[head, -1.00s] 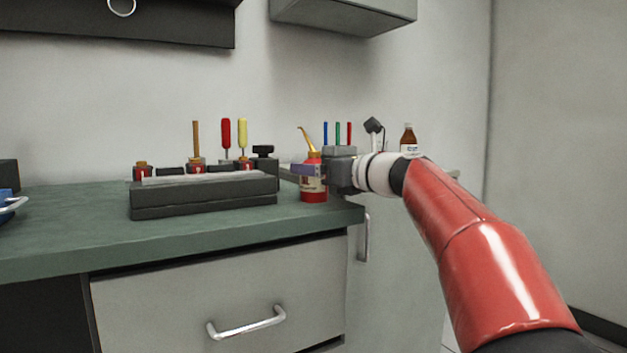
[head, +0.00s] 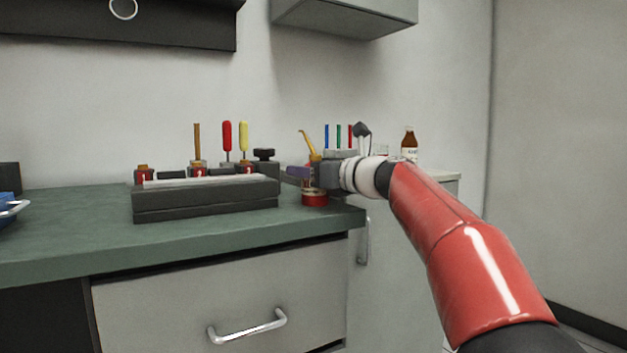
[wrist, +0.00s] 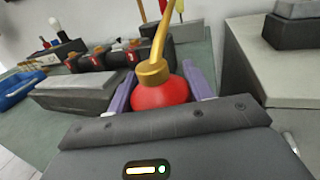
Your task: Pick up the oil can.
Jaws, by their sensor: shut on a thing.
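The oil can is red with a brass collar and a thin curved spout. In the head view the oil can (head: 315,198) stands upright at the right end of the green counter, its middle hidden behind my gripper (head: 301,174). In the wrist view the red top of the oil can (wrist: 160,93) sits between the two purple fingers of my gripper (wrist: 160,92), one on each side. My gripper is shut on the can. The can's base appears to be at the counter surface; I cannot tell whether there is a gap.
The green counter (head: 80,225) is clear in front. A brown bottle (head: 409,143) stands to the right, behind my arm.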

